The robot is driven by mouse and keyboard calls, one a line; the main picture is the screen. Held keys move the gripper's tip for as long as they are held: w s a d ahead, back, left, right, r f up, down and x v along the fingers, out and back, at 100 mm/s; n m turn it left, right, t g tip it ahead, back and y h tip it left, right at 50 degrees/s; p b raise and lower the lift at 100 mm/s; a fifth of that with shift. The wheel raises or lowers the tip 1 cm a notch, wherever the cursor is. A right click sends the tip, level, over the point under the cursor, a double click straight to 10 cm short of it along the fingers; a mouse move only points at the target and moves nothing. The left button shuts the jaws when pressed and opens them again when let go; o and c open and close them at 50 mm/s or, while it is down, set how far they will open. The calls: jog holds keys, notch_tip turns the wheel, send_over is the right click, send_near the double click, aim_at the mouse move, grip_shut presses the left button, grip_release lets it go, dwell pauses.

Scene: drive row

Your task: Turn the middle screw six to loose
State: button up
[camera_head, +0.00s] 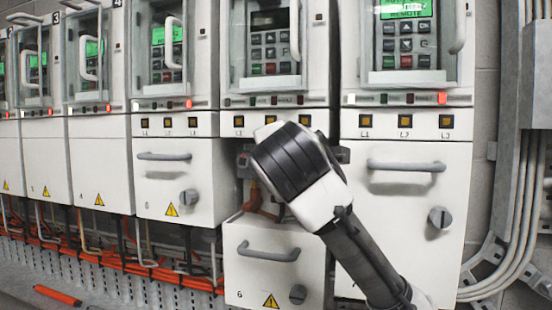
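The drive cabinet labelled 6 (232,272) is second from the right. Its lower front cover sits lower than its neighbours' and leaves an opening above it. In the opening, an orange cable (252,195) and a grey part (243,160) show at the left edge. The middle screw is not visible; my arm's black and white wrist covers the centre of the opening. My gripper's fingers are hidden behind the wrist, so I cannot tell whether they touch anything.
The cover of six has a grey handle (268,252) and a round knob (298,294). The closed cabinet at right has a handle (405,166) and knob (440,217). Orange cables (120,262) run low at left. Grey conduits (515,220) stand at far right.

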dwell(0.3)
jog(key=o, duration=0.9)
